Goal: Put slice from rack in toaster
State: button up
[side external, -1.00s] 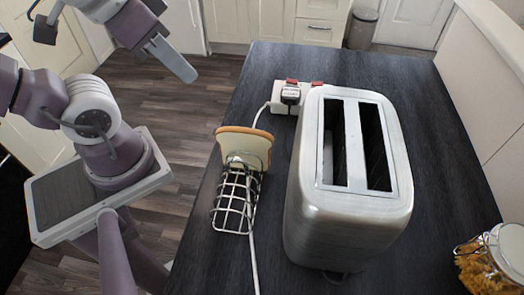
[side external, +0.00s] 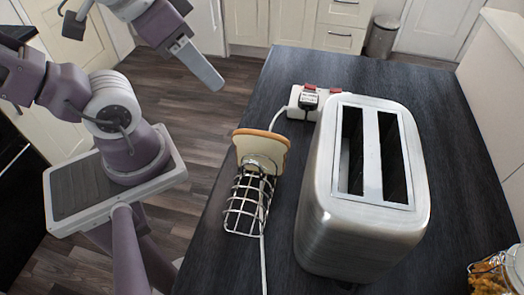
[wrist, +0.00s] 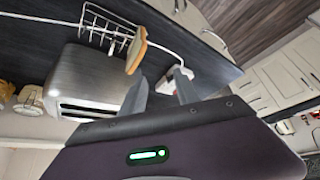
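One slice of bread (side external: 262,148) with a brown crust stands in the far end of the wire rack (side external: 243,212), left of the toaster. The metal toaster (side external: 330,213) has two long slots in its top, which look dark and empty. My gripper (side external: 212,80) is in the air beyond the counter's left edge, apart from the slice. In the wrist view my gripper (wrist: 162,77) has its two fingers spread with nothing between them. The slice (wrist: 136,50), the rack (wrist: 98,28) and the toaster (wrist: 88,72) show there too.
A white power strip (side external: 296,104) with a black plug lies behind the toaster, and its white cable runs past the rack. A glass jar (side external: 490,278) stands at the front right. The dark counter (side external: 440,130) is clear right of the toaster.

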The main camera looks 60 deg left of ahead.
jog(key=m+g, duration=0.5)
jog(key=m, duration=0.4)
send_over(260, 133)
notch_tip(260, 133, down, 5)
jog(key=shift+w+a+f, duration=0.1)
jog(key=shift+f, duration=0.1)
jog(key=shift+w+f+g, duration=0.1)
jog(key=shift+f+g, duration=0.2)
notch_tip(260, 133, down, 7)
jog(key=shift+r, duration=0.1)
grip_shut()
